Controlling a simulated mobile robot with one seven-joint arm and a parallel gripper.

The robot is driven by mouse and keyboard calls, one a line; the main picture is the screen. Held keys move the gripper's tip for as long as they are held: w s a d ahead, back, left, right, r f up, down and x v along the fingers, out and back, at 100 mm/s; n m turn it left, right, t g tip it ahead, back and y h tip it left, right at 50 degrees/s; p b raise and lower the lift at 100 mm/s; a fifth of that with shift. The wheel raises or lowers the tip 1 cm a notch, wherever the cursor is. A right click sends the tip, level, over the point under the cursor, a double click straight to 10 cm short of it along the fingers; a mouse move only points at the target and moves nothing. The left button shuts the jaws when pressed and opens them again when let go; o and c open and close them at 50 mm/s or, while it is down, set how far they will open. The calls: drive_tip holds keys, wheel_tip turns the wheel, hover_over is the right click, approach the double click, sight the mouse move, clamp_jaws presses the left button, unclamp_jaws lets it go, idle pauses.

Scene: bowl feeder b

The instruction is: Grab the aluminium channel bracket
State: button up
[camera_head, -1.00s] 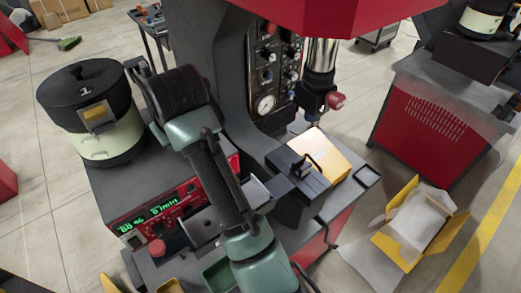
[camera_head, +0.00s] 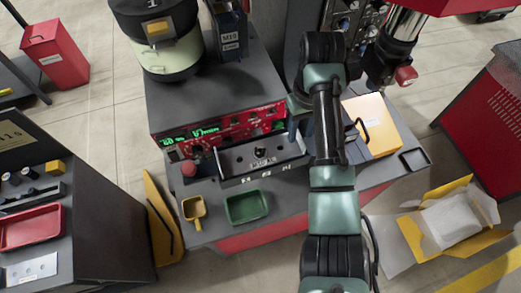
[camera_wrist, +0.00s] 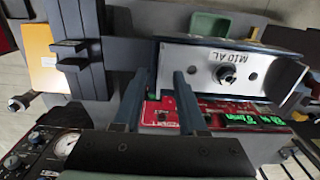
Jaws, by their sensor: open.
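A silver piece marked M10 AL, which looks like the aluminium channel bracket (camera_wrist: 200,62), has holes and a dark bolt-like part in its middle. In the head view this bracket (camera_head: 262,158) sits at the front of the feeder, below the red panel. My gripper (camera_wrist: 158,82) is open with nothing between its fingers. In the wrist view one fingertip is just left of the bracket's left end and the other overlaps its lower left corner. I cannot tell whether they touch. In the head view my arm mostly hides the gripper.
A red control panel (camera_head: 225,130) stands behind the bracket. A green tray (camera_head: 246,207) and a yellow scoop (camera_head: 194,209) are in front. An orange-yellow box (camera_head: 372,127) lies right of my arm. A side table at left holds a red tray (camera_head: 30,228) and a holed plate (camera_head: 28,271).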

drive_tip(key=shift+f, duration=0.3)
clamp_jaws()
drive_tip(key=shift+r, duration=0.1)
idle(1.1)
